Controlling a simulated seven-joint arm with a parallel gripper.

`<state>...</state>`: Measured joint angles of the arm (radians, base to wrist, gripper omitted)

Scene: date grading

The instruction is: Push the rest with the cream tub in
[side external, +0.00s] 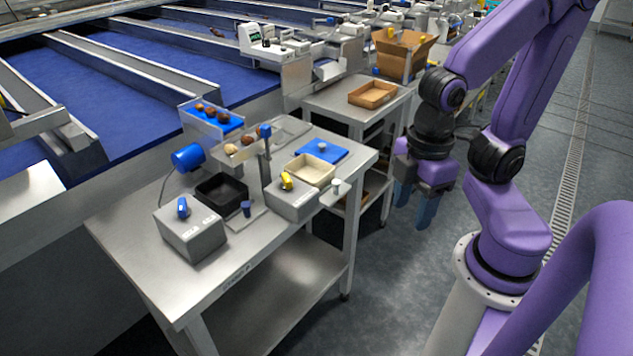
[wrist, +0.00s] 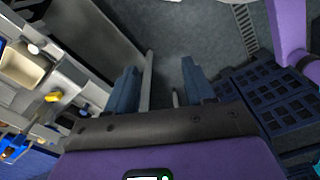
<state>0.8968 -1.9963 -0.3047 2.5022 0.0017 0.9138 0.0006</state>
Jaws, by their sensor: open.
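The cream tub (side external: 309,170) sits on a grey unit with a yellow knob (side external: 286,181), at the right part of the steel table. A small pale round knob (side external: 336,188) sticks out at the unit's right side. How far the tub's rest stands out is hard to tell. In the wrist view the cream tub (wrist: 20,66) is at the left edge, with the yellow knob (wrist: 53,97) below it. My gripper (side external: 415,204) is open and empty, off the table's right side above the floor. It shows in the wrist view (wrist: 162,88) too, touching nothing.
A black tub (side external: 221,190) sits by a second grey unit with a blue knob (side external: 183,208). A thin post (side external: 265,155) stands between the units. A blue mat (side external: 321,151) lies behind the cream tub. A side table holds a cardboard tray (side external: 373,94).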

